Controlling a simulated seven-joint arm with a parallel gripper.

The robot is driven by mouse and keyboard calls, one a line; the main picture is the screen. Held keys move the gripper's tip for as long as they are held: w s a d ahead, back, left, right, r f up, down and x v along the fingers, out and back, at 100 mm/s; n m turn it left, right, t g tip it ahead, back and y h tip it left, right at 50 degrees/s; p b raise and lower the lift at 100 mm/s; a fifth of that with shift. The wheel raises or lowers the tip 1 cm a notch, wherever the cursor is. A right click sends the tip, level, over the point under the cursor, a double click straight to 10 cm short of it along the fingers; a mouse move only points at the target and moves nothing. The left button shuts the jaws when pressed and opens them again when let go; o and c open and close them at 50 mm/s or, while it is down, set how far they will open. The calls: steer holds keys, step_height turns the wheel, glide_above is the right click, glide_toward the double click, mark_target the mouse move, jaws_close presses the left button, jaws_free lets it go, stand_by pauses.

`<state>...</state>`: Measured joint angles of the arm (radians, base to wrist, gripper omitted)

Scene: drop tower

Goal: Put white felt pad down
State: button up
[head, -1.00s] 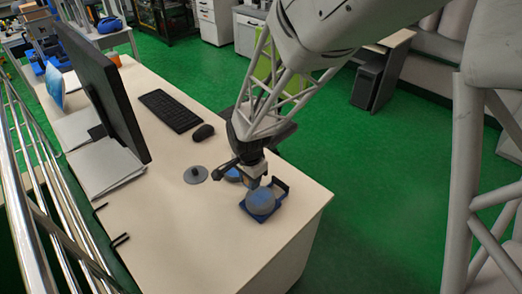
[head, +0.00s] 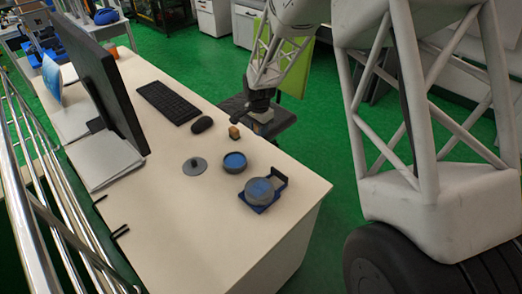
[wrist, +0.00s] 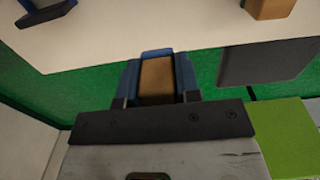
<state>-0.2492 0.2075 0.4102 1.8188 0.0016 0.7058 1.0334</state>
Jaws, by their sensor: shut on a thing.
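My gripper (wrist: 157,55) has blue fingers shut on a flat tan piece (wrist: 157,80) in the wrist view. I cannot tell whether this is the white felt pad; no plainly white pad shows. In the head view my gripper (head: 262,115) is by the desk's far right edge, and what it holds is too small to make out. A blue tray (head: 282,178) on the desk (head: 185,230) holds a grey round piece (head: 259,191) with a blue patch on top. A grey round container with a blue top (head: 234,162) stands behind it.
A grey disc with a knob (head: 194,166) lies left of the container. A small tan block (head: 234,132) stands near my gripper. A mouse (head: 202,124), keyboard (head: 169,102) and monitor (head: 98,75) are further left. The front of the desk is clear.

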steer(key=shift+w+d+f, duration=0.15)
steer(key=shift+w+d, duration=0.05)
steer(key=shift+w, duration=0.55)
glide_above(260, 150)
steer(key=shift+f, duration=3.15)
steer(key=shift+f, duration=0.1)
steer(key=shift+f, duration=1.75)
steer(key=shift+f, duration=0.15)
steer(key=o, duration=0.9)
step_height(260, 150, up, 12)
steer(key=shift+r, duration=0.15)
